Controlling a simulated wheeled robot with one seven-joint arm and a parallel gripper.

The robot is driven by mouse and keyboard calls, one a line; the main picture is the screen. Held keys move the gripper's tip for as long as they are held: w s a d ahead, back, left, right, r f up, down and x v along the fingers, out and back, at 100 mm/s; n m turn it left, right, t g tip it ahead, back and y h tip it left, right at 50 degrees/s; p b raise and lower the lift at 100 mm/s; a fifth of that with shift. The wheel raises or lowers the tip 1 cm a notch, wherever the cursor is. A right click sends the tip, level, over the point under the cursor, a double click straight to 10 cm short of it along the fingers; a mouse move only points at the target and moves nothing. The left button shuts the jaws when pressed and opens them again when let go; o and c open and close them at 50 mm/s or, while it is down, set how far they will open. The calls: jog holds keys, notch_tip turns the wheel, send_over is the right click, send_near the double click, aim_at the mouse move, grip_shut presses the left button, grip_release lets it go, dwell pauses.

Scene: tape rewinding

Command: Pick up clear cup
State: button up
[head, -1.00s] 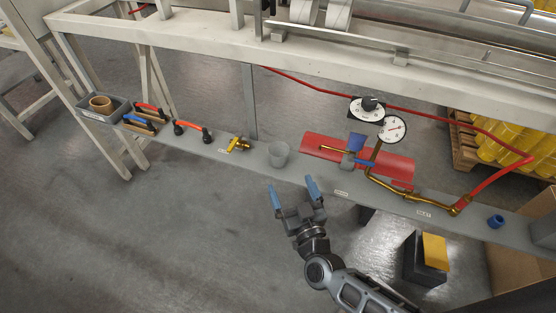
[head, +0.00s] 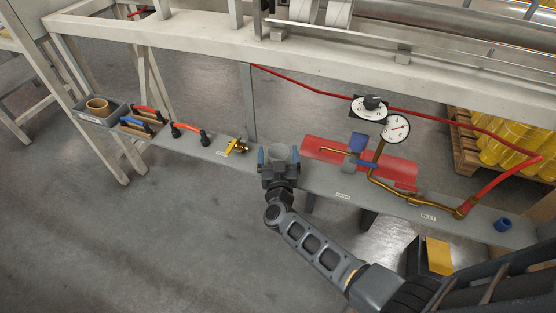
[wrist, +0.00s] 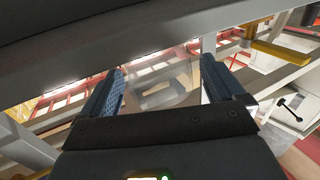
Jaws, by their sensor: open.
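The clear cup (head: 279,152) stands on the narrow grey shelf (head: 320,182) in the head view, left of the red sheet. My gripper (head: 279,157) is open, with one blue-tipped finger on each side of the cup. In the wrist view my gripper (wrist: 160,88) shows its two fingers spread, and the see-through cup (wrist: 162,78) lies between them. Whether the fingers touch the cup's wall cannot be told. The cup's lower part is hidden behind the gripper in the head view.
A yellow-handled brass valve (head: 238,147) lies just left of the cup. The red sheet (head: 400,168) with brass piping and gauges (head: 396,128) is close on the right. Red-handled tools (head: 190,132) and a grey bin (head: 97,112) are farther left. A beam (head: 300,55) runs behind.

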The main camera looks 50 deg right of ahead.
jog(key=x, duration=0.2)
jog(key=shift+w+d, duration=0.25)
jog(key=c, duration=1.1)
